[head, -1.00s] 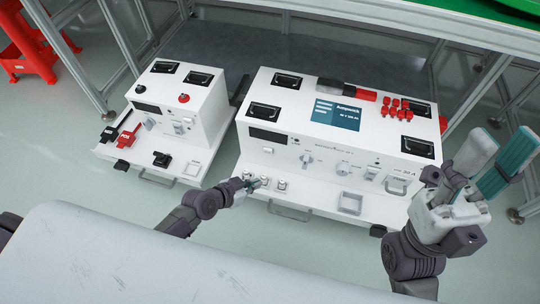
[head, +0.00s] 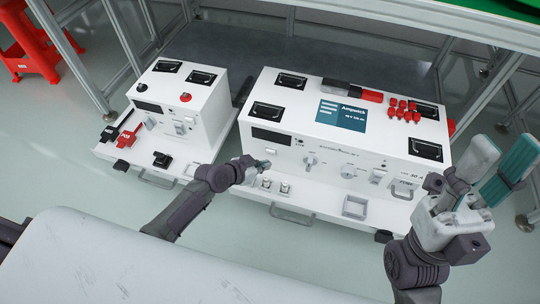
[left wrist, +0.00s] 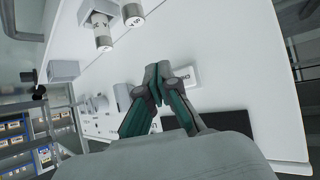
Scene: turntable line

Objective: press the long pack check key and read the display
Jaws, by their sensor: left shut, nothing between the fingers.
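The large white machine (head: 345,187) has a dark display strip (head: 270,136) at the left of its front face. A small white key (head: 272,151) sits just below the strip. My left gripper (head: 264,165) is shut and empty, close below this key. In the left wrist view the closed fingertips (left wrist: 160,72) are beside a white rounded key (left wrist: 184,77), with the dark strip (left wrist: 225,122) behind it. I cannot tell whether they touch the key. Any text on the strip is unreadable. My right gripper (head: 499,152) is open and empty at the right.
A blue screen (head: 342,115) is on the machine's top, with red parts (head: 405,110) to its right. Knobs (head: 311,160) line the front, and small cylinders (head: 285,187) stand on the ledge. A smaller white machine (head: 180,113) is at the left.

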